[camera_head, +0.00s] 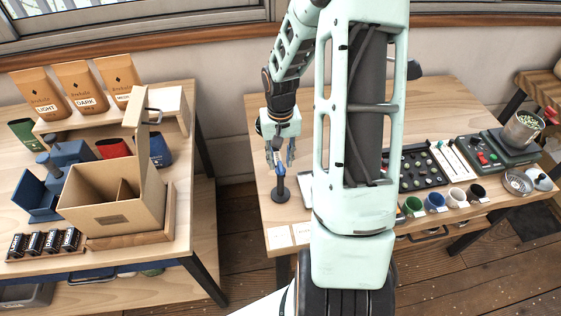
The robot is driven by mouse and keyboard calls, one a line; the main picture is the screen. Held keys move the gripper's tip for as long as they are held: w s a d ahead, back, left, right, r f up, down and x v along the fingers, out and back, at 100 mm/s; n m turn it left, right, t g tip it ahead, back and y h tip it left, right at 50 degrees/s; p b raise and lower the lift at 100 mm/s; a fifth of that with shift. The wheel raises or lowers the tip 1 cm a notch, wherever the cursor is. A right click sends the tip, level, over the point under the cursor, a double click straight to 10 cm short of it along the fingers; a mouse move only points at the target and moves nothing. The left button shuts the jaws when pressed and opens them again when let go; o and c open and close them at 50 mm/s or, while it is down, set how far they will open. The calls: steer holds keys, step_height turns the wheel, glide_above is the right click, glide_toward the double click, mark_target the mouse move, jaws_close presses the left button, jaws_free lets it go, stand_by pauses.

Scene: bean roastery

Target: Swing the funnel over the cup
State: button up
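My gripper (280,158) is above the left part of the right-hand table, with its fingers apart. Just below and between the fingertips is the blue top (281,170) of a dark upright post on a round base (280,193). I cannot tell whether the fingers touch it. No funnel can be clearly made out; my arm hides the middle of the table. Near the table's front edge stand a green cup (412,206), a blue cup (435,203), a white cup (457,198) and a dark cup (476,193).
Right of my arm are a dark tray of small items (418,167), a panel with red and green parts (482,153) and a metal bucket of beans (522,130). A left table holds a cardboard box (105,205) and coffee bags (80,87). A floor gap separates the tables.

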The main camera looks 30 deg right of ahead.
steer(key=shift+f, duration=0.9)
jaws_close()
